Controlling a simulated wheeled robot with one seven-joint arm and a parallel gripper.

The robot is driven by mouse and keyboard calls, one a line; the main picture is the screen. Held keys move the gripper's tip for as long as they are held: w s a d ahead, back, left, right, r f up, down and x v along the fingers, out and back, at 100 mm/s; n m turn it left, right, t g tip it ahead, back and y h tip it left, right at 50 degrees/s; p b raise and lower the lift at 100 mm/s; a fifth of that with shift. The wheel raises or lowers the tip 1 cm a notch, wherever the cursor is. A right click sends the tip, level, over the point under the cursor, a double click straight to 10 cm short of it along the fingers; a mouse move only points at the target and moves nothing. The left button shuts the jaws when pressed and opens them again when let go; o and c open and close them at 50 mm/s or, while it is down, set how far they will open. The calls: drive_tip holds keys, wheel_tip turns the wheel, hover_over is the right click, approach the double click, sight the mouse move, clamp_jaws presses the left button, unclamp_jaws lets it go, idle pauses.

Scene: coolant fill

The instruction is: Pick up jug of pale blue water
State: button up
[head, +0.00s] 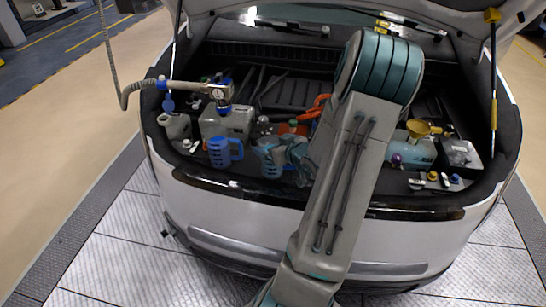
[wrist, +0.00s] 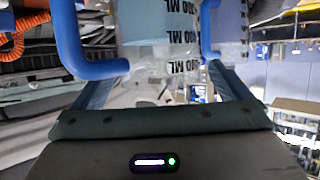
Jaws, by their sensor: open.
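Two clear measuring jugs with blue handles stand side by side at the front of the car's boot. The left jug (head: 222,152) looks stronger blue. The right jug (head: 268,162) is paler and partly hidden by my gripper (head: 284,156), which is at its right side. In the wrist view, the near jug (wrist: 145,45) rises between and beyond my open fingers (wrist: 163,92), with its handle (wrist: 90,68) by the left finger. The other jug (wrist: 228,35) is just past the right finger. Both are cut off at the top. I cannot tell whether the fingers touch the near jug.
A metal nozzle (head: 216,90) on a hose hangs above a grey container (head: 228,122) behind the jugs. A yellow funnel (head: 420,128) and a teal container (head: 412,151) stand on the right. The boot's front lip (head: 240,187) runs below; the raised lid is above.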

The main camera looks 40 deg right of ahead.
drive_tip(key=shift+w+f, duration=0.2)
drive_tip(key=shift+w, duration=0.3)
drive_tip(key=c, duration=1.8)
drive_tip(key=shift+c, duration=0.3)
drive_tip(key=shift+r, duration=0.15)
